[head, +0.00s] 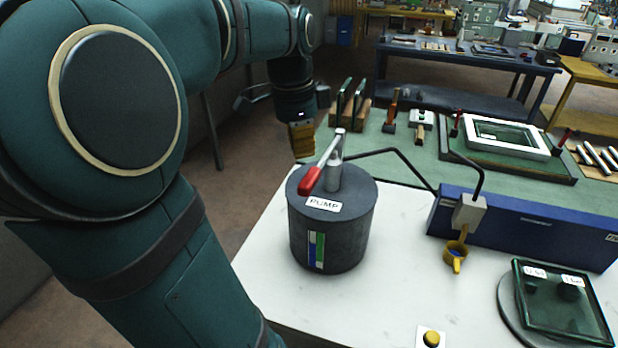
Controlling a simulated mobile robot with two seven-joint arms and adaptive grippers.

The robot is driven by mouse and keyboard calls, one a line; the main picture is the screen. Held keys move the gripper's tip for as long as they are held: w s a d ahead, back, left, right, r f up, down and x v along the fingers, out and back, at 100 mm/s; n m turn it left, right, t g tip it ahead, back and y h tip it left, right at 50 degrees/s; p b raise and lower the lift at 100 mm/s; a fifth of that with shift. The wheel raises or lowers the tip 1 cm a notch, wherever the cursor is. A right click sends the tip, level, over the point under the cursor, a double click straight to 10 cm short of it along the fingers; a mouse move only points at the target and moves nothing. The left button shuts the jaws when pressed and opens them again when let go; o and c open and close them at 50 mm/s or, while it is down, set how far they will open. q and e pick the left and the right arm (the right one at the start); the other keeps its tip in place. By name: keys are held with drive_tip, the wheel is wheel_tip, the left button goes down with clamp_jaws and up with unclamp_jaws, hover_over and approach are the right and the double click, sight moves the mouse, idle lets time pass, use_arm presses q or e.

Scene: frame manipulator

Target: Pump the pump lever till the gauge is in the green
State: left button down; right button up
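The pump (350,235) is a dark grey cylinder labelled PUMP, standing on the white table top. Its lever (325,160) has a silver arm and a red grip (311,181); it slants from the post on the lid down toward the front left. The gauge (316,250) is a narrow upright strip on the pump's front with white, blue and green parts; its exact level is too small to read. My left gripper (302,140) points down behind and left of the lever, apart from the red grip. Its finger opening is not clear. My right gripper is out of view.
A dark hose (400,155) runs behind the pump toward a blue box (530,228). The table in front of the pump is clear.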

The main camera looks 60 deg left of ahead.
sight(306, 177)
use_arm(q)
drive_tip(key=shift+f, duration=0.6)
drive_tip(key=f, duration=0.1)
drive_tip(key=f+b, duration=0.1)
drive_tip(key=f, duration=0.2)
drive_tip(key=shift+w+f, duration=0.1)
drive_tip(key=shift+w, duration=0.15)
drive_tip(key=shift+w+d+f+b, duration=0.1)
drive_tip(key=shift+f+b, duration=0.75)
drive_tip(key=shift+b, duration=0.1)
wheel_tip(306, 177, down, 4)
drive_tip(key=b, duration=0.3)
drive_tip(key=shift+f, duration=0.15)
